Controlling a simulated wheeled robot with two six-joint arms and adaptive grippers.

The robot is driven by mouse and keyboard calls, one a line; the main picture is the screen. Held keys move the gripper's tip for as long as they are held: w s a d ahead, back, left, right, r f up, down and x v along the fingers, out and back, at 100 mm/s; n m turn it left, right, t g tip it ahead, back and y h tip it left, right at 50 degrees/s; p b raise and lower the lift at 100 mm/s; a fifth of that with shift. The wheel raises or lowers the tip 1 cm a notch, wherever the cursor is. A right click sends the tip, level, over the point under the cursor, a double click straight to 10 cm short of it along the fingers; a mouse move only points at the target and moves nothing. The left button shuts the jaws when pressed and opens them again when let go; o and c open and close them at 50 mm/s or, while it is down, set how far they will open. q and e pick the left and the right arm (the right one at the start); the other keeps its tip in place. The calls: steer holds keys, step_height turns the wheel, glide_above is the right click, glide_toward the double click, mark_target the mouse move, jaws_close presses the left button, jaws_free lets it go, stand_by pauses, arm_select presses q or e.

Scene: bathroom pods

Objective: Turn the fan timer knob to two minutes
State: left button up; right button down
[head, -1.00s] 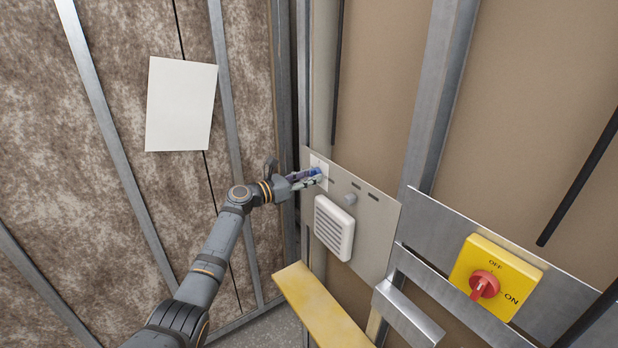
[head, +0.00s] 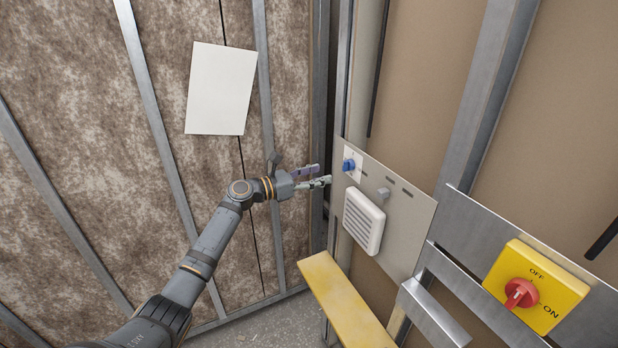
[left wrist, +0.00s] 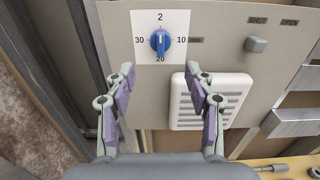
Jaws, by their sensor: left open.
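The blue fan timer knob (head: 348,164) sits on a white dial plate (head: 353,160) on the grey wall panel. In the left wrist view the knob (left wrist: 160,42) is upright, and its pale mark appears to point up toward the 2. The dial reads 2 at top, 10 at right, 20 at bottom and 30 at left. My left gripper (head: 322,175) is open and empty, with a gap between it and the knob. In the left wrist view its fingers (left wrist: 161,90) stand apart below the knob. My right gripper is not in view.
A white louvred vent (head: 364,220) and a small grey knob (head: 384,193) are on the same panel. A yellow board (head: 345,300) is below. A yellow box with a red switch (head: 521,292) is at right. A blank white sheet (head: 220,88) hangs at left.

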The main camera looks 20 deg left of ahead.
arm_select(q)
steer(key=v, duration=0.3)
steer(key=shift+s+a, duration=0.1)
steer(key=shift+s, duration=0.1)
steer(key=shift+f, duration=0.1)
